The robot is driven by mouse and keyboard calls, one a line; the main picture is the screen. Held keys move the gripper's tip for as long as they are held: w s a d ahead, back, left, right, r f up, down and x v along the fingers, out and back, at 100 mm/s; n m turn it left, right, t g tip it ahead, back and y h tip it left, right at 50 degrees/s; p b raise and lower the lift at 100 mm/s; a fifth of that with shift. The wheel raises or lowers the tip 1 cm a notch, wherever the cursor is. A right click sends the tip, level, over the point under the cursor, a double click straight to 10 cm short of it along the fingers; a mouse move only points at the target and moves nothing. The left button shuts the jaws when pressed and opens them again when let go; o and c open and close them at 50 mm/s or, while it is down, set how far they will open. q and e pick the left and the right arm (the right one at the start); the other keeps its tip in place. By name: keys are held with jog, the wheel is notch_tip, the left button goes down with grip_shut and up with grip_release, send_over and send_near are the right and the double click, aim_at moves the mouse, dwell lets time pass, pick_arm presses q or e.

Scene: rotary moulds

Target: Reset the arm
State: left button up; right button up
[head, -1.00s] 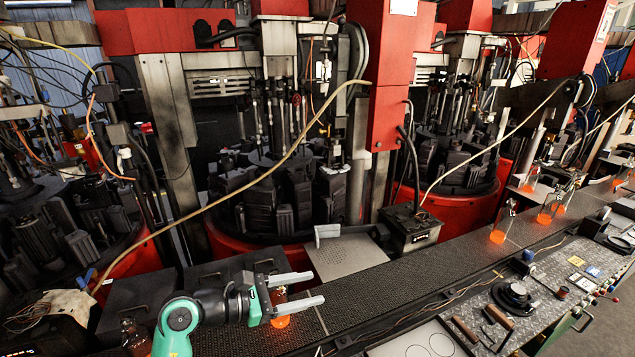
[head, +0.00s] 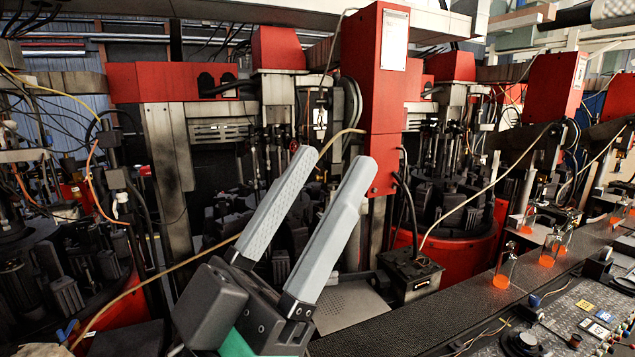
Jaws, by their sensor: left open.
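My left gripper (head: 334,185) is large and close to the camera in the lower middle of the head view. Its two pale grey fingers point up and to the right. They are apart, with nothing between them, so it is open and empty. The gripper hides part of the moulding machine and the near end of the conveyor. My right gripper is not in view.
A dark conveyor belt (head: 440,312) runs along the lower right. Several glass bottles with glowing orange bases (head: 501,278) stand on it. Red and black mould machines (head: 385,110) fill the back. A control panel (head: 585,325) is at the lower right.

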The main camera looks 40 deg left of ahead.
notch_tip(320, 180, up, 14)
jog(key=p, duration=1.3)
jog(key=shift+p, duration=0.4)
